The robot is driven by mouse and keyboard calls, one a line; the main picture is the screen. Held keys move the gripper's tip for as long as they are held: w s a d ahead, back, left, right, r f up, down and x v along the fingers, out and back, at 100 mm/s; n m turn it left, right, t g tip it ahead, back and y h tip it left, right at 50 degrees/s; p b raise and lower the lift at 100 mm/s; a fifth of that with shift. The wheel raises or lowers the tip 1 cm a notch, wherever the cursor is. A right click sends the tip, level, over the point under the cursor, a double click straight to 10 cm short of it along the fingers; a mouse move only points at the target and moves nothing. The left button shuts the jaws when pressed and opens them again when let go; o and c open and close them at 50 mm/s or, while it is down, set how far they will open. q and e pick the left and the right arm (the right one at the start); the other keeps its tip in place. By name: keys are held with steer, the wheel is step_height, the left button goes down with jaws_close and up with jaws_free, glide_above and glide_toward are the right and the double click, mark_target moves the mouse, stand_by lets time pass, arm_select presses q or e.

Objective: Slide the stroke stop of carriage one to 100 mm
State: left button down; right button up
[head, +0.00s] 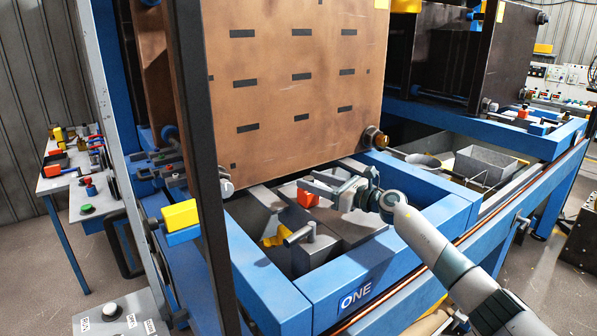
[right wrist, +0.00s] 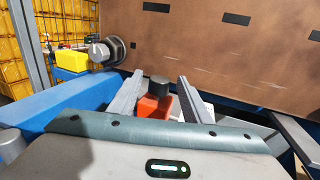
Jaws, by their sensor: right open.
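Carriage one is the blue frame marked ONE (head: 300,296) in the head view. A red block (head: 308,198), which looks like the stroke stop, sits on a grey rail inside the frame, below the brown plate. In the right wrist view the red block (right wrist: 152,107) carries a dark round knob (right wrist: 159,84). My right gripper (head: 316,184) is open, with its fingers at the block in the head view. In the right wrist view its two fingers (right wrist: 157,88) lie left and right of the knob, apart from it. No millimetre scale is readable. My left gripper is out of view.
The large brown slotted plate (head: 290,80) hangs close above the frame. A dark upright post (head: 200,150) stands to the left. A yellow piece (head: 275,237) and a grey handle (head: 298,235) lie nearer within the frame. A yellow block (head: 181,214) sits on the left rail.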

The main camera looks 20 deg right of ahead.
mark_target(304, 178)
steer(key=shift+p+x, duration=0.65)
steer(key=shift+x, duration=2.1)
